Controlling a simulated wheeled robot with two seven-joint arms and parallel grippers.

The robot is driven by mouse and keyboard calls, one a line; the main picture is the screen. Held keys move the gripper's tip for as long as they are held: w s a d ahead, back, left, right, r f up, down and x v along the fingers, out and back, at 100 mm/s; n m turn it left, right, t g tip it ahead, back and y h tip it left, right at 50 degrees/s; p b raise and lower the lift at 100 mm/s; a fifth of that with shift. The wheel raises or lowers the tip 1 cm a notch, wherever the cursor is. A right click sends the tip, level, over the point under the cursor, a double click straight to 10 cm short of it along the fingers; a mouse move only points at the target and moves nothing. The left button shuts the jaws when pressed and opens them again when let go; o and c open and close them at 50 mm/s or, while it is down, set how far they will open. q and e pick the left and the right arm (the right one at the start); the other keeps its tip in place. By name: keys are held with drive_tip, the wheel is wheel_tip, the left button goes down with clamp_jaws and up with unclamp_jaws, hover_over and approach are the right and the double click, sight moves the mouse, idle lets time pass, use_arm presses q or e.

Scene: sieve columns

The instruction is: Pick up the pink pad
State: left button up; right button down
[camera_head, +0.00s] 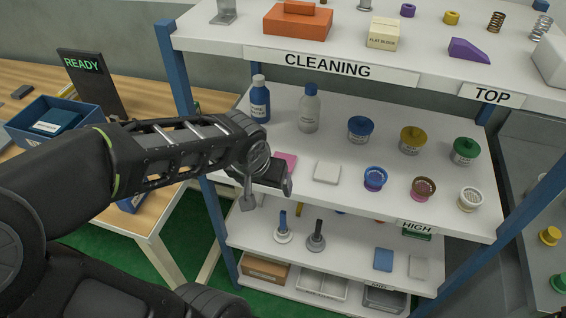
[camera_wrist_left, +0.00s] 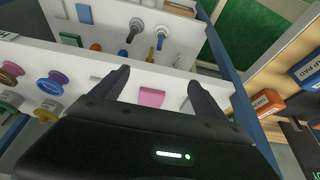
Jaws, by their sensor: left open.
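The pink pad (camera_head: 286,162) lies on the shelf labelled HIGH, next to a white pad (camera_head: 327,172) on its right. My left gripper (camera_head: 269,181) is in front of the pink pad and hides part of it in the head view. In the left wrist view the pink pad (camera_wrist_left: 152,97) shows between the two spread fingers of my left gripper (camera_wrist_left: 158,92), which is open and empty. I cannot tell how far the fingertips are from the pad. My right gripper is not in view.
A blue bottle (camera_head: 260,100) and a grey bottle (camera_head: 309,108) stand behind the pads. Lidded jars and small sieve cups (camera_head: 375,179) stand to the right. The shelf board labelled CLEANING (camera_head: 341,38) is above. A blue post (camera_head: 178,75) rises at the left.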

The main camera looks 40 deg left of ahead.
use_arm(q)
drive_tip(key=p, duration=0.3)
approach(283, 156)
drive_tip(key=f, duration=0.2)
drive_tip(key=shift+d+f, duration=0.25)
drive_tip(key=shift+f, duration=0.05)
drive_tip(key=shift+w+a+f, duration=0.1)
drive_tip(key=shift+w+a, duration=0.1)
drive_tip(key=shift+w, duration=0.2)
drive_tip(key=shift+f, duration=0.1)
drive_tip(key=x, duration=0.4)
drive_tip(key=shift+w+f, duration=0.15)
drive_tip(key=shift+f, duration=0.2)
drive_tip(key=shift+f, duration=0.1)
drive_tip(key=c, duration=1.4)
